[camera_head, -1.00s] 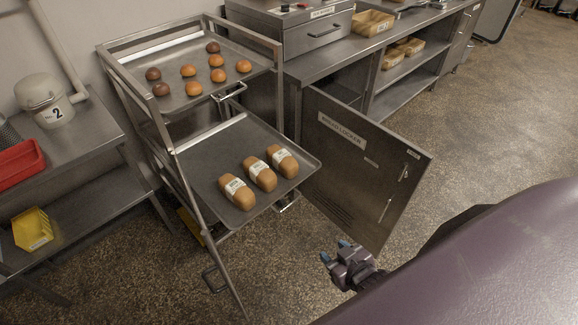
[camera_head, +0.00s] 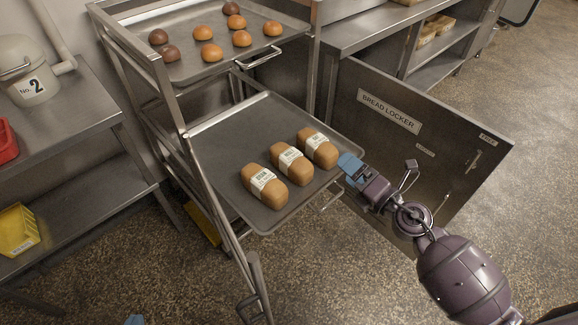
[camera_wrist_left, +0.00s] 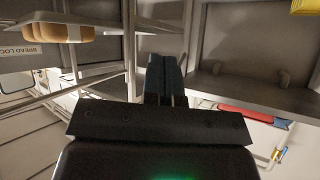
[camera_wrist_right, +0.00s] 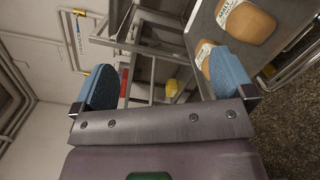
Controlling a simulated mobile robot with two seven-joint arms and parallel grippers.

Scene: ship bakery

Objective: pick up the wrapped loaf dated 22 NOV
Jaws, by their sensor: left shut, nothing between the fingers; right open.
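Three wrapped brown loaves lie side by side on the lower rack tray (camera_head: 225,140): a left loaf (camera_head: 271,195), a middle loaf (camera_head: 300,172) and a right loaf (camera_head: 326,157). Each has a white paper band with print; I cannot read the dates. My right gripper (camera_head: 349,166) is by the tray's right edge, close to the right loaf and apparently apart from it. In the right wrist view its fingers (camera_wrist_right: 163,82) are spread and empty, with two loaves beyond the right finger. My left gripper (camera_head: 134,320) shows only a blue tip at the bottom edge; its fingers (camera_wrist_left: 165,80) are closed and empty.
The upper tray (camera_head: 190,62) of buns overhangs the back of the lower one. A rack post (camera_head: 172,100) stands left of the loaves. The open bread locker door (camera_head: 440,150) is behind my right arm. A steel table (camera_head: 75,115) stands left.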

